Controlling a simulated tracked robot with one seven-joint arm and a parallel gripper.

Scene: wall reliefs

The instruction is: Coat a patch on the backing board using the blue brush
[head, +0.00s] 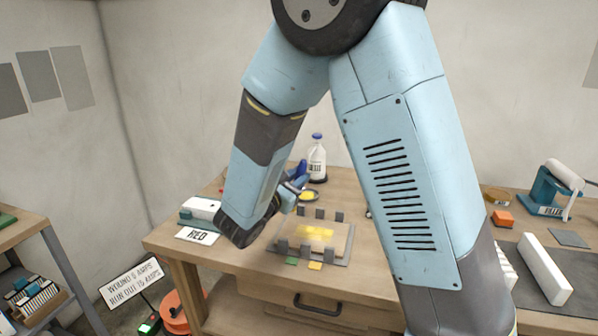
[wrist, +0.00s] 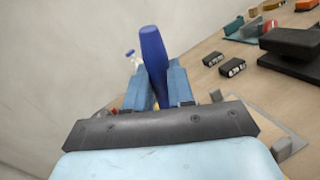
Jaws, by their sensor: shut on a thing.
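My gripper (wrist: 158,84) is shut on the blue brush (wrist: 153,46), whose thick blue handle stands up between the two fingers in the wrist view. In the head view my gripper (head: 290,194) and the blue brush (head: 299,171) are small, beside the far left of the backing board. The brush's bristles are hidden. The backing board (head: 344,247) is a pale board on a grey plate with several dark grey upright blocks along its edges. Yellow patches (head: 318,232) show on its middle. A small dish with yellow content (head: 308,195) lies just behind my gripper.
A white bottle with a blue cap (head: 317,160) stands behind the dish. A white block (head: 201,208) and a "RED" card (head: 198,235) lie at the bench's left. Green and yellow chips (head: 314,266) lie at the front. A blue dispenser (head: 549,192) stands far right.

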